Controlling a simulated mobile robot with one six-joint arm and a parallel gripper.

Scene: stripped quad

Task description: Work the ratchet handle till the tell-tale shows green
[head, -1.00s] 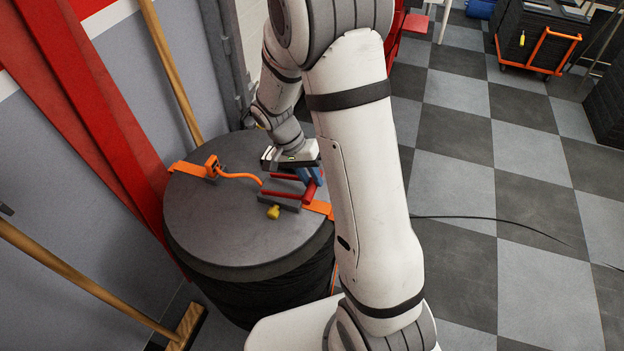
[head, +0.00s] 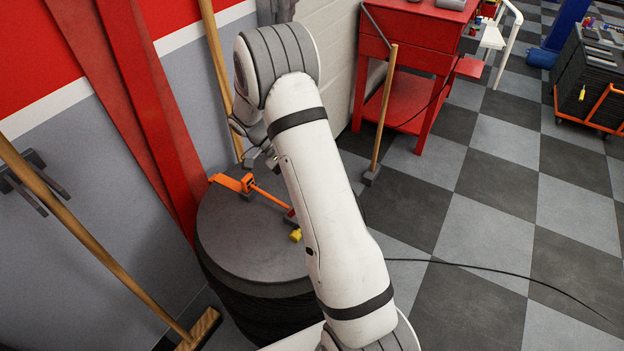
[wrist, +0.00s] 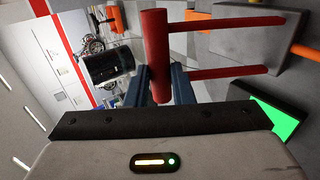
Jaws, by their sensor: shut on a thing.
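My gripper (wrist: 167,85) is shut on the red crossbar of the ratchet handle (wrist: 157,42), seen in the wrist view. Two thin red arms run right from the handle side, past the grey ratchet body (wrist: 235,45). A bright green tell-tale panel (wrist: 280,122) shows on a dark block at the right of the wrist view. An orange strap (head: 268,196) runs straight from an orange end fitting (head: 247,184) toward the hidden ratchet, on a round dark lid (head: 240,240).
A yellow piece (head: 296,235) lies on the lid beside my arm. A red post (head: 150,110) and a broom (head: 90,235) stand at the left. A wooden-handled tool (head: 382,115) stands behind, near a red cabinet (head: 415,70). The chequered floor at right is open, with a black cable (head: 500,270).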

